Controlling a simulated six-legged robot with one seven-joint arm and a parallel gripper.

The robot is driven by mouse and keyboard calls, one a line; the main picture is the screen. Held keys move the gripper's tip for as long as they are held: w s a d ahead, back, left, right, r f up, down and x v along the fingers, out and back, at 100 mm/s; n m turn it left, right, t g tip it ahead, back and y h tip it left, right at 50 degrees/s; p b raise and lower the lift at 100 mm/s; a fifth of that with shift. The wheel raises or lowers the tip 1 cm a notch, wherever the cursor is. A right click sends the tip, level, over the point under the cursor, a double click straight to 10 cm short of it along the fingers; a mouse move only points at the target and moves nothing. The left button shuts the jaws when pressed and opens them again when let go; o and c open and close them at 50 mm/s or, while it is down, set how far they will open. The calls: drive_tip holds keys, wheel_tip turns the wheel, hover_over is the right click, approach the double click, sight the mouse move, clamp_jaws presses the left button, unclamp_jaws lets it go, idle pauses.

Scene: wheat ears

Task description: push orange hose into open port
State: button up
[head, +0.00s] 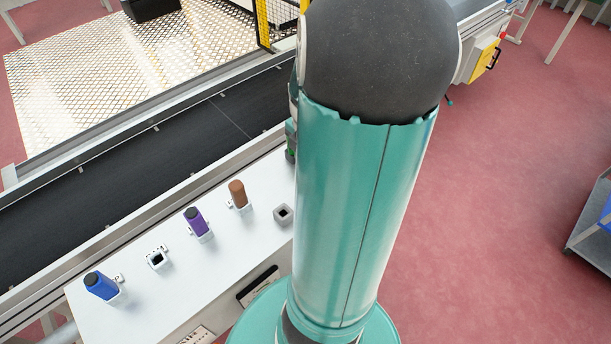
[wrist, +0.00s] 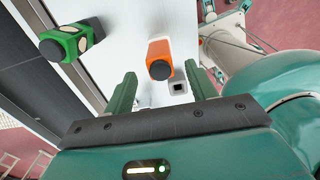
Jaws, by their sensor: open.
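The orange hose (wrist: 157,50) shows in the wrist view as a short orange piece with a dark round end and a white part beside it. My gripper (wrist: 161,76) is open, and its two green fingers are spread to either side below the hose in the picture. I cannot tell whether they are level with it. The hose is hidden behind my arm in the head view. A white port with an empty dark opening (head: 157,258) stands between the blue and purple pieces on the white table. A grey square block with a dark hole (head: 284,214) also shows in the wrist view (wrist: 179,87).
Blue (head: 101,285), purple (head: 195,221) and brown (head: 238,194) pieces sit in white ports on the white table (head: 215,285). A green block (wrist: 70,42) lies left of the hose in the wrist view. A dark conveyor (head: 120,170) runs behind the table.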

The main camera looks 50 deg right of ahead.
wheel_tip(320, 180, down, 3)
drive_tip(key=shift+w+r, duration=0.15)
drive_tip(key=shift+f, duration=0.2)
drive_tip(key=f, duration=0.5)
drive_tip(key=shift+a+f, duration=0.1)
drive_tip(key=shift+a, duration=0.1)
drive_tip(key=c, duration=1.1)
